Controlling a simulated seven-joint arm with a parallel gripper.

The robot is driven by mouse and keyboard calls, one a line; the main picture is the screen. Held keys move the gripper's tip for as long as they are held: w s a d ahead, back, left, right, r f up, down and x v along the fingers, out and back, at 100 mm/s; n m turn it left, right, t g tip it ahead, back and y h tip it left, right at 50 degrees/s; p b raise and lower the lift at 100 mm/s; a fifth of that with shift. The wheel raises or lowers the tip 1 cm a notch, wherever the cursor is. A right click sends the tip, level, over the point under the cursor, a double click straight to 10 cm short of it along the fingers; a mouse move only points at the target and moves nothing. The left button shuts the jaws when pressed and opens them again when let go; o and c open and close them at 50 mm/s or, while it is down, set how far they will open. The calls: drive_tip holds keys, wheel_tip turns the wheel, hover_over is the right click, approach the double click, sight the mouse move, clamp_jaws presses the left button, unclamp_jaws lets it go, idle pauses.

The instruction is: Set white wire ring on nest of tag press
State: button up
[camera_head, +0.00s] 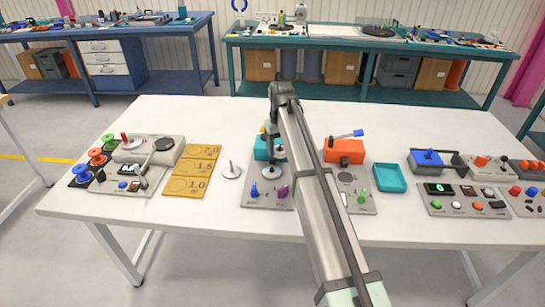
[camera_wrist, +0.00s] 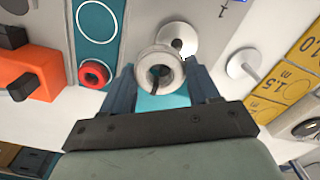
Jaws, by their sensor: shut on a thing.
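My gripper (camera_wrist: 161,66) is shut on the white wire ring (camera_wrist: 145,70), a thick pale ring with an open hole, in the wrist view. The ring sits between the two blue-grey fingertips. A pale round disc with a dark pin (camera_wrist: 186,30) on the press panel shows just beyond the ring and is partly covered by it. I cannot tell whether ring and disc touch. In the head view the tag press is the grey panel (camera_head: 266,201) with a teal body, a pale disc and blue and purple knobs. My arm hides part of it; the ring is not clear there.
A pale spindle disc (camera_head: 231,170) stands left of the press, beside yellow length boards (camera_head: 190,172). An orange device (camera_head: 344,151) and a teal tray (camera_head: 389,178) are on the right. Red, green and blue reels (camera_head: 96,157) lie far left. Table space behind is clear.

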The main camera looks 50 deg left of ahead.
drive_tip(key=w+d+m, duration=0.2)
drive_tip(key=w+d, duration=0.6)
drive_tip(key=w, duration=0.2)
drive_tip(key=n, duration=0.2)
hover_over(345, 177)
drive_tip(key=shift+d+f, duration=0.1)
drive_tip(key=shift+f, duration=0.75)
drive_tip(key=shift+f, duration=2.2)
drive_tip(key=shift+f, duration=0.2)
drive_tip(key=shift+f, duration=0.85)
drive_tip(key=o, duration=1.2)
drive_tip(key=shift+r, duration=0.1)
drive_tip(key=shift+r, duration=4)
